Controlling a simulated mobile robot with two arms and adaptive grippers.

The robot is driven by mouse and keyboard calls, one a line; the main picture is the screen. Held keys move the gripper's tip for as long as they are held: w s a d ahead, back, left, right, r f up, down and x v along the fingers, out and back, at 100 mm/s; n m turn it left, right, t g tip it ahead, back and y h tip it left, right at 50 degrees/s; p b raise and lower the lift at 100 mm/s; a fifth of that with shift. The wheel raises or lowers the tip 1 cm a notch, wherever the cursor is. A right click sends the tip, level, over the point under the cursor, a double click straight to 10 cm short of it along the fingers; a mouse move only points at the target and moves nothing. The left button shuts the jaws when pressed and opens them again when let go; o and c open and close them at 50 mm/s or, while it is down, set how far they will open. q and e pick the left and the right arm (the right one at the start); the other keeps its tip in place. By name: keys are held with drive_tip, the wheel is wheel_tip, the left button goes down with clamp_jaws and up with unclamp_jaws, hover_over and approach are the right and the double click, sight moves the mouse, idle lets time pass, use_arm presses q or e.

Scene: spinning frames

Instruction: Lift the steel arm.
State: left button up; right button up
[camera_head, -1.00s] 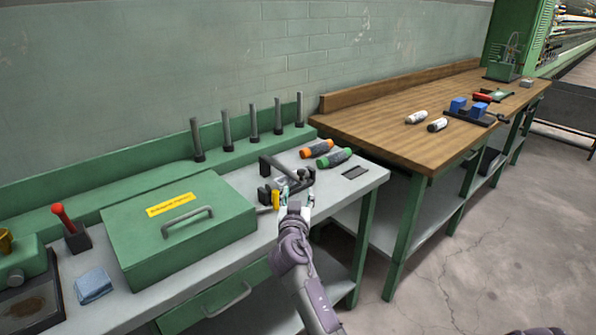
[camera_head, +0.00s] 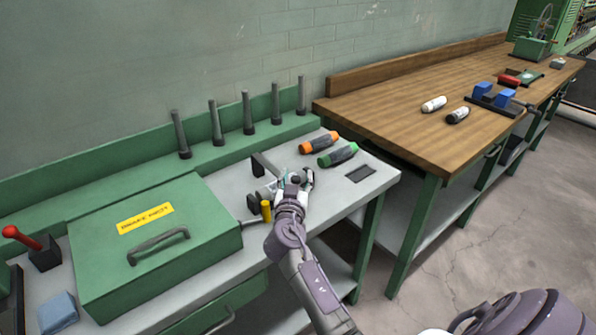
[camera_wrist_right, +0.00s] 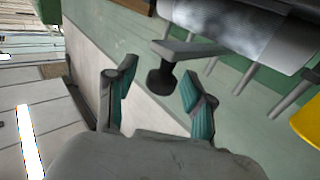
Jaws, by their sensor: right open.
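The steel arm (camera_wrist_right: 192,48) is a grey bar ending in a dark knob (camera_wrist_right: 160,82), seen in the right wrist view beside a large steel cylinder (camera_wrist_right: 230,25). My left gripper is not in view.
Several upright pegs (camera_head: 247,112) line the back. A wooden bench (camera_head: 420,110) stands to the right.

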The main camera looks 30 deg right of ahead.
drive_tip(key=shift+s+a+r, duration=0.1)
drive_tip(key=shift+a, duration=0.05)
drive_tip(key=shift+c, duration=0.5)
clamp_jaws()
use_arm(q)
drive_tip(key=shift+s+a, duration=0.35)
